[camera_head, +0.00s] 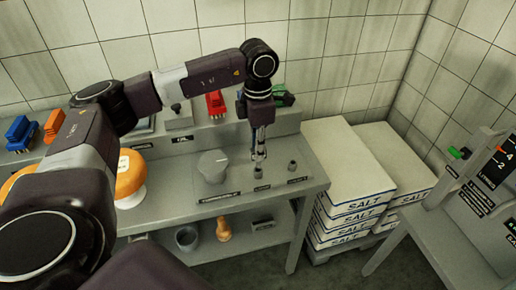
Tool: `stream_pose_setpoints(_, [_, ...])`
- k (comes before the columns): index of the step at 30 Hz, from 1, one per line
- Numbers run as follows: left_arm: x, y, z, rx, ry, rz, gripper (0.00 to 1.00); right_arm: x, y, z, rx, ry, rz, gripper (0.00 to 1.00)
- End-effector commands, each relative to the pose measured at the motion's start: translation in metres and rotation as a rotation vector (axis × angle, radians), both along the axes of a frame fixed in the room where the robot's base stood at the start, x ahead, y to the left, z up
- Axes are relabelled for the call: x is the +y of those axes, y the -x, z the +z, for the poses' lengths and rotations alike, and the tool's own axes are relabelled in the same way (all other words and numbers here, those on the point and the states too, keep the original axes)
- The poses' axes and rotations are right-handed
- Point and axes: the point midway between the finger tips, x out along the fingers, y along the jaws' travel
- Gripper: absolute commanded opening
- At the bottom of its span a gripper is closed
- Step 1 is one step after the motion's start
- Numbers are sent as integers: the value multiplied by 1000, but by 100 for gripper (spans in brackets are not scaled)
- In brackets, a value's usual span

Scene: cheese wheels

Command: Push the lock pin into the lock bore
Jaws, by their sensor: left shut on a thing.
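My left gripper (259,150) points straight down over the right part of the steel bench. It is shut on a small grey thing, mostly hidden between the fingers, and I cannot tell for sure that it is the lock pin. Just below the fingertips a small grey post (258,172) stands on the bench behind a black label strip. A similar short grey peg (292,166) stands to its right. At the right edge, a grey stand (476,190) carries a small green-ended part (455,153). I cannot make out the lock bore. My right gripper is not in view.
An orange cheese wheel (130,174) sits further left, partly behind my arm. Stacked salt sacks (345,165) fill the floor between bench and stand.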

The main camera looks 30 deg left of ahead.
Motion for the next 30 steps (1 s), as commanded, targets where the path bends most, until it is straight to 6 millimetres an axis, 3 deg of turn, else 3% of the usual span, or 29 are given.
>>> stream_pose_setpoints(30, [0,0,-13,0,0,0,0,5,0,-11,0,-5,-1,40])
